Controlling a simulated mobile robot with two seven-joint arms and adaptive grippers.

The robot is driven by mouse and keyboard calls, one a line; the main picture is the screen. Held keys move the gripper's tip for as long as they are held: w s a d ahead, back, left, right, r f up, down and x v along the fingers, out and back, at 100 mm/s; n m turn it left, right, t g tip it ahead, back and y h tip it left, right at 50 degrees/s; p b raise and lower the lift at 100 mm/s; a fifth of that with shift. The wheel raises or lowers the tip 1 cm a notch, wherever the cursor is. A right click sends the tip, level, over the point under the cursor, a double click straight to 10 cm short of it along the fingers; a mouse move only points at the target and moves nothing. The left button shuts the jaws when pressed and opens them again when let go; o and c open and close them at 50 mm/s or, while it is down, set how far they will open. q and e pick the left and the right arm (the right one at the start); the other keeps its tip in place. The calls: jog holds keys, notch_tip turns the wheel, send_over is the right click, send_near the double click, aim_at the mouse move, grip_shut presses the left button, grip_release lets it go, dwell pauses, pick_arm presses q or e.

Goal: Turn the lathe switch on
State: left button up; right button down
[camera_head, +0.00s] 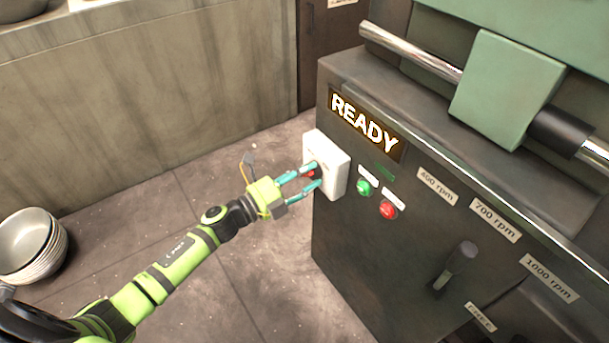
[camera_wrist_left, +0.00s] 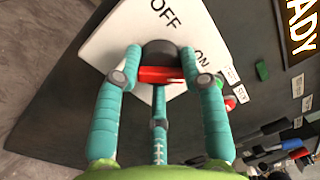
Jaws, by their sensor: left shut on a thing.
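The lathe switch is a white box (camera_head: 338,172) on the left end of the grey lathe cabinet (camera_head: 350,235). The left wrist view shows its white plate (camera_wrist_left: 110,35) with "OFF" and "ON" lettering and a dark round knob with a red handle (camera_wrist_left: 160,75). My left gripper (camera_head: 312,176) reaches the box from the left. Its teal fingers (camera_wrist_left: 160,82) are closed around the knob, one on each side and one below. In the left wrist view, the red handle lies across between "OFF" and the fingers, and the exact setting is unclear. My right gripper is not seen.
A lit READY sign (camera_head: 365,125) is above the switch. A green button (camera_head: 364,187) and a red button (camera_head: 388,209) sit right of it. A speed lever (camera_head: 456,265) stands among rpm labels. Stacked bowls (camera_head: 32,243) are on the floor at left.

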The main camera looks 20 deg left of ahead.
pick_arm(q)
jog(key=shift+s+d, duration=0.1)
jog(key=shift+d, duration=0.2)
jog(key=o, duration=1.1)
jog(key=shift+o, duration=0.2)
jog(key=shift+a, duration=0.15)
jog(key=v, duration=1.1)
jog(key=shift+s+a, duration=0.2)
jog(key=shift+s, duration=0.15)
